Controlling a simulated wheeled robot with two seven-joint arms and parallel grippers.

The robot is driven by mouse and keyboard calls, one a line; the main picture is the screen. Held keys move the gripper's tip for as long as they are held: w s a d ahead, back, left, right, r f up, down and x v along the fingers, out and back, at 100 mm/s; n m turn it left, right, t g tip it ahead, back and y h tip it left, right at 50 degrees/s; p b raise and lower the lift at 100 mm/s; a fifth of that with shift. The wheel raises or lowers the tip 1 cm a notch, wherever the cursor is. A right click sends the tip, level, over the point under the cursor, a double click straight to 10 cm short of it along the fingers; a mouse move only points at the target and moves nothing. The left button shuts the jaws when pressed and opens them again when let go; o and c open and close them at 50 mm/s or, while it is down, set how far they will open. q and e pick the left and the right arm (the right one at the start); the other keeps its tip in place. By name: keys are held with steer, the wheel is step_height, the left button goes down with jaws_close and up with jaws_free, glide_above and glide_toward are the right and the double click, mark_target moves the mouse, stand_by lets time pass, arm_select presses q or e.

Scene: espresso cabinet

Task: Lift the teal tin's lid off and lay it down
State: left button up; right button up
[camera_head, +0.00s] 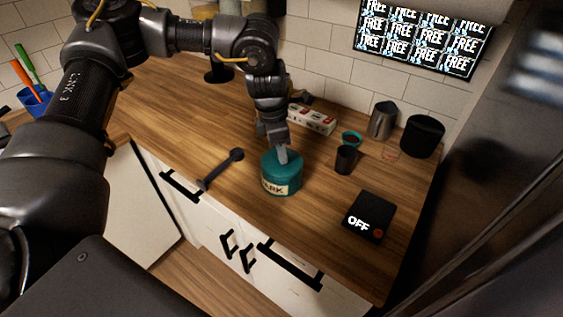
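The teal tin (283,181) stands upright on the wooden counter, with a pale label ending in "ARK" on its front. Its teal lid (270,160) looks seated on top. My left gripper (281,153) points down from above, with its fingertips at the middle of the lid. The gripper and wrist hide part of the lid, including any knob. I cannot tell whether the fingers are closed on it. My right gripper does not show.
A black scoop-like tool (221,169) lies left of the tin. A dark cup (346,160), a teal bowl (352,139) and a black scale reading "OFF" (369,215) are to the right. A white-red box (313,119) lies behind. Bare counter shows at the left and front right.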

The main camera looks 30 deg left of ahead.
arm_select(q)
jaws_close()
steer(key=shift+r, duration=0.1)
steer(key=shift+w+r+b, duration=0.1)
steer(key=shift+r+b, duration=0.2)
steer(key=shift+r, duration=0.05)
steer(key=shift+s+r+b, duration=0.2)
steer(key=shift+r+b, duration=0.4)
steer(key=shift+r, duration=0.65)
steer(key=s+d+r+b, duration=0.1)
steer(key=s+r+b, duration=0.2)
steer(key=s+r, duration=0.6)
steer(key=s, duration=0.4)
steer(key=shift+s+r, duration=0.35)
steer(key=shift+s, duration=0.05)
